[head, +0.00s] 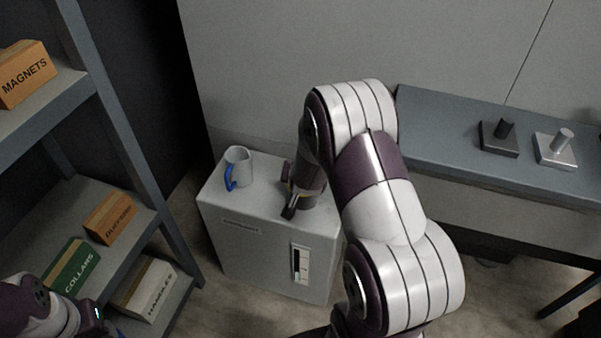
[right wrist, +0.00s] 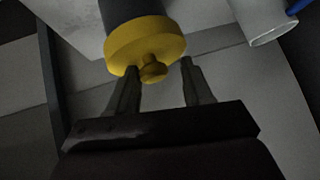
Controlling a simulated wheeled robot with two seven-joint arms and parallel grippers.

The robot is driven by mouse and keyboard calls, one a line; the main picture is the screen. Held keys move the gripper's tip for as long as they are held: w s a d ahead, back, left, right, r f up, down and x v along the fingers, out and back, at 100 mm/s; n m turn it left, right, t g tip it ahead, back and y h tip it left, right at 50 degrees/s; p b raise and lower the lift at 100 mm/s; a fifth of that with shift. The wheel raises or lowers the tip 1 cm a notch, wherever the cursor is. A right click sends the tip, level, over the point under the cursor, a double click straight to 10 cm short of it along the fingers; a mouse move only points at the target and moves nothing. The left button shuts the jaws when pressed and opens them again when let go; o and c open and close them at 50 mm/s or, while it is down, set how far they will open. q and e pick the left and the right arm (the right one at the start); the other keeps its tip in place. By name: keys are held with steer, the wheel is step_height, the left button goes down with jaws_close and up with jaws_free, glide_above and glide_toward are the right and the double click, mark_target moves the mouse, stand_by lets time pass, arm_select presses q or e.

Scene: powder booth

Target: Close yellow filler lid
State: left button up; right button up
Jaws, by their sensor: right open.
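The yellow filler lid (right wrist: 140,42), a round cap with a small knob (right wrist: 152,72), shows in the right wrist view at the end of a dark cylinder (right wrist: 128,10). I cannot tell whether it is fully closed. My right gripper (right wrist: 160,78) is open, with a finger on each side near the knob; contact is not clear. In the head view my right gripper (head: 290,206) is over the top of the grey cabinet (head: 228,210), and my arm hides the yellow lid. My left wrist shows at the bottom left, without visible fingers.
A grey mug (head: 240,165) with a blue handle stands on the cabinet, left of my right gripper. Shelves (head: 150,215) with labelled boxes stand at left. A grey bench (head: 440,125) at right holds two small blocks with pegs (head: 498,140).

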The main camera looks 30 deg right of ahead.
steer(key=shift+s+a+f+g+p, duration=0.2)
steer(key=shift+s+f, duration=0.15)
steer(key=shift+s, duration=0.15)
steer(key=shift+s+a+f+g+p, duration=0.1)
steer(key=shift+s+a+f+g, duration=0.15)
steer(key=shift+s, duration=0.2)
steer(key=p+v, duration=0.4)
steer(key=v, duration=0.8)
steer(key=shift+w+d+r+t, duration=0.3)
steer(key=shift+r+t, duration=0.15)
steer(key=shift+r, duration=0.05)
